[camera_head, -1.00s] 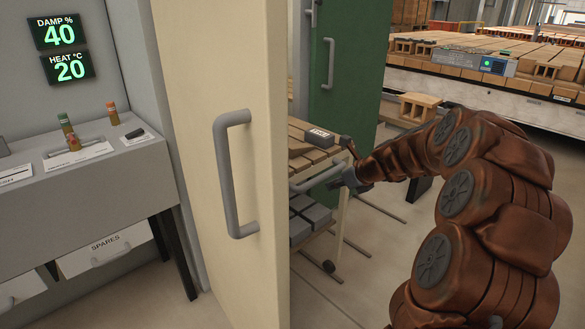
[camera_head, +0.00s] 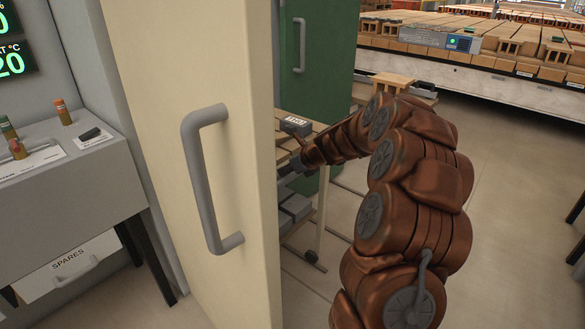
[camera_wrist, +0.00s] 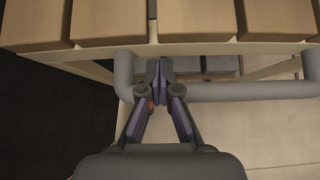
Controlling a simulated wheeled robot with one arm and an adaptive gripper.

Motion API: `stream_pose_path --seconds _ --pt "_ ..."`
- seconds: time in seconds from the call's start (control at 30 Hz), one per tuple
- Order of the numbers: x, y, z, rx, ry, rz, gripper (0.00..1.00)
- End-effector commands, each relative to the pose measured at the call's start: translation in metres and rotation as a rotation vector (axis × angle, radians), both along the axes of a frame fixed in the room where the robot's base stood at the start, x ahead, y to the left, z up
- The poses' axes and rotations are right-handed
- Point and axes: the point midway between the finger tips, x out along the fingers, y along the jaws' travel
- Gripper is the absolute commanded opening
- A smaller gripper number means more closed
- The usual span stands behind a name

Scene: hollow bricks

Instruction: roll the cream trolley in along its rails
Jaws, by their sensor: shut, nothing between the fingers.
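The cream trolley stands behind the cream door in the head view, partly hidden by it and my arm. Its cream leg (camera_head: 322,215) shows, with brown bricks (camera_head: 285,140) on top and grey bricks (camera_head: 294,207) lower down. In the wrist view its grey push bar (camera_wrist: 235,91) runs across below a row of brown bricks (camera_wrist: 195,20). My gripper (camera_wrist: 158,68) is shut and empty, its fingertips overlapping the bar near its left bend. I cannot tell whether they touch it. In the head view my gripper (camera_head: 287,176) is partly hidden by the door edge. Thin dark rails (camera_head: 340,235) lie on the floor.
The cream door (camera_head: 150,130) with a grey handle (camera_head: 190,180) stands close at left. A green door (camera_head: 310,60) stands beyond the trolley. A grey bench (camera_head: 70,180) is at far left. A long brick-laden car (camera_head: 470,65) is at back right.

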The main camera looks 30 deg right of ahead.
Motion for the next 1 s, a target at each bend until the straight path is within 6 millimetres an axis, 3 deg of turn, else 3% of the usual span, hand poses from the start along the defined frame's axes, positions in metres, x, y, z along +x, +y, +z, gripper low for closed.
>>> stream_pose_path --seconds 0.23,0.77,1.0 --pt "0.012 0.006 -0.012 0.001 0.000 0.002 0.00" --pt "0.017 0.008 -0.011 0.001 0.001 0.003 0.00" --pt "0.042 0.021 -0.008 0.000 0.001 0.009 0.00"
